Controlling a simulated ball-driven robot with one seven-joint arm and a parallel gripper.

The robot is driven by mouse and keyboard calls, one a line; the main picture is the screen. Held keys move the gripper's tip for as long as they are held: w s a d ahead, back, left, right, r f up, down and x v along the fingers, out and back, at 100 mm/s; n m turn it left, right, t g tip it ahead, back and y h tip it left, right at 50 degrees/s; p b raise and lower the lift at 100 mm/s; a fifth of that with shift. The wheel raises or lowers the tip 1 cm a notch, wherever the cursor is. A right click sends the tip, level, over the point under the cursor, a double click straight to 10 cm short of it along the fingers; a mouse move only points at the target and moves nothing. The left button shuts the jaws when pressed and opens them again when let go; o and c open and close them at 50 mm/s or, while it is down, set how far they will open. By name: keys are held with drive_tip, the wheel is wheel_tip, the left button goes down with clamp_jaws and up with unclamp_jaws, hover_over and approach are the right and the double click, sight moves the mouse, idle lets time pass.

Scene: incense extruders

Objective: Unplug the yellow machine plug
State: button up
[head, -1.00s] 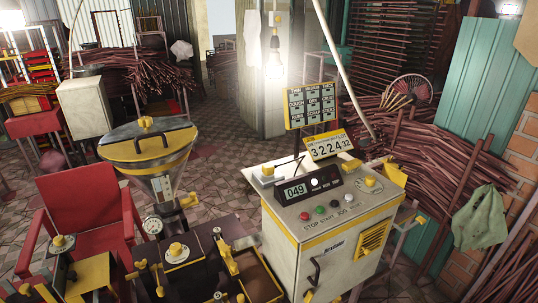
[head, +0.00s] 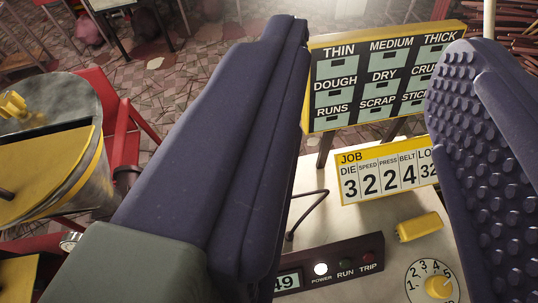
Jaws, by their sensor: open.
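My gripper (head: 368,50) is open and empty, its two dark purple fingers spread wide over the control cabinet. A small yellow block (head: 420,227) lies on the pale cabinet top (head: 385,228), between the fingers in the picture and nearer the right one. It may be the machine plug, but I cannot tell whether it sits in a socket. A thin black cable (head: 308,214) bends across the cabinet top beside the left finger. The left finger hides the left part of the cabinet top.
A yellow-framed label board (head: 383,75) and a JOB number card (head: 385,174) stand behind the block. The dark display panel (head: 335,266) and a yellow-knobbed dial (head: 433,284) are in front.

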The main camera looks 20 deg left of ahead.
drive_tip(key=shift+w+r, duration=0.1)
drive_tip(key=shift+w, duration=0.15)
drive_tip(key=o, duration=0.3)
drive_tip(key=shift+w+d, duration=0.1)
drive_tip(key=shift+o, duration=0.5)
drive_tip(key=w+a+f+g+p, duration=0.1)
drive_tip(key=w+f+g+p, duration=0.1)
drive_tip(key=w+p, duration=0.4)
drive_tip(key=shift+a+n+p, duration=0.3)
drive_tip(key=shift+n+p, duration=0.05)
drive_tip(key=shift+n, duration=0.05)
drive_tip(key=w+a+f+n+g+p, duration=0.1)
drive_tip(key=w+a+f+g+p, duration=0.25)
drive_tip(key=f+p, duration=0.45)
drive_tip(key=w+a+f+n+g+p, duration=0.1)
drive_tip(key=w+a+f+g+p, duration=0.3)
drive_tip(key=f+p, duration=0.4)
drive_tip(key=s+f+g+p, duration=0.1)
drive_tip(key=f+g+p, duration=0.1)
drive_tip(key=f+p, duration=0.1)
drive_tip(key=s+a+f+n+g+p, duration=0.1)
drive_tip(key=s+f+g+p, duration=0.1)
drive_tip(key=f+p, duration=0.1)
drive_tip(key=s+f+g+p, duration=0.2)
drive_tip(key=f+p, duration=0.1)
drive_tip(key=shift+s+a+n+p, duration=0.25)
drive_tip(key=shift+n+p, duration=0.15)
drive_tip(key=shift+s+f, duration=0.15)
drive_tip(key=shift+f, duration=0.05)
